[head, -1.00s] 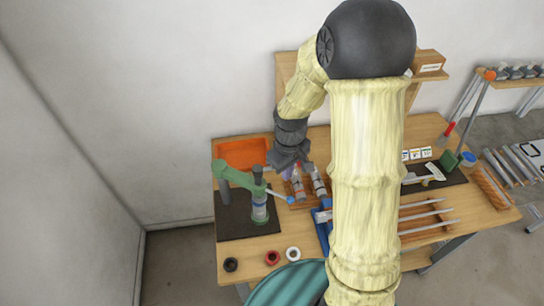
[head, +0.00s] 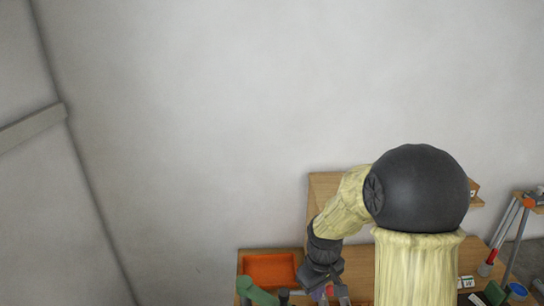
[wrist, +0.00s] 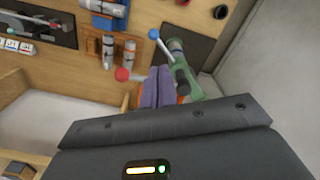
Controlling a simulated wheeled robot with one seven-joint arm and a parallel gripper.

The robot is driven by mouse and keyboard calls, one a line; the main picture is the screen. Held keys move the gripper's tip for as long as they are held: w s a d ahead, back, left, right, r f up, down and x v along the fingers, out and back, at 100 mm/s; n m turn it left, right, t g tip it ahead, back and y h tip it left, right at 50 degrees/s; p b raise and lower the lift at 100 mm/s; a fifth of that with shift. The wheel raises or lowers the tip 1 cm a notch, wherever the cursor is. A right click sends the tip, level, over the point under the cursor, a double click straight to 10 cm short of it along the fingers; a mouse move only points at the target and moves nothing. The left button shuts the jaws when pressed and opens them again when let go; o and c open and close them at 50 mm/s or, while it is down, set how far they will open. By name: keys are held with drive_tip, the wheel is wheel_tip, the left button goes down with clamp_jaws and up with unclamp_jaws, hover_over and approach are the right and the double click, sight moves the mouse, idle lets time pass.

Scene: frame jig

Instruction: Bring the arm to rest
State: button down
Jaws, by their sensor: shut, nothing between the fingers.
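My arm stands over the workbench (head: 243,256), bent at a large dark joint, with its forearm slanting down to the left. My gripper (wrist: 156,88) shows in the wrist view as two purple fingers side by side, shut and empty. They point over the bench, close to a green hand press (wrist: 187,75) with a blue-ended lever. In the head view the gripper is low in the picture, right of the orange tray (head: 270,270), with its fingertips hard to make out.
In the wrist view, upright-looking silver cylinders (wrist: 107,50) sit in an orange-brown holder, and a red ball (wrist: 122,74) is near the fingers. In the head view the green press (head: 256,292) is cut off below. A bare wall fills the upper part.

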drive_tip(key=s+d+f+m+t+b, duration=0.2)
drive_tip(key=s+f+m+b, duration=0.3)
drive_tip(key=s+f+b, duration=0.4)
wheel_tip(320, 180, down, 3)
drive_tip(key=b, duration=0.7)
drive_tip(key=shift+s+f+m+t, duration=0.15)
drive_tip(key=shift+s+m+t, duration=0.15)
drive_tip(key=shift+m, duration=0.1)
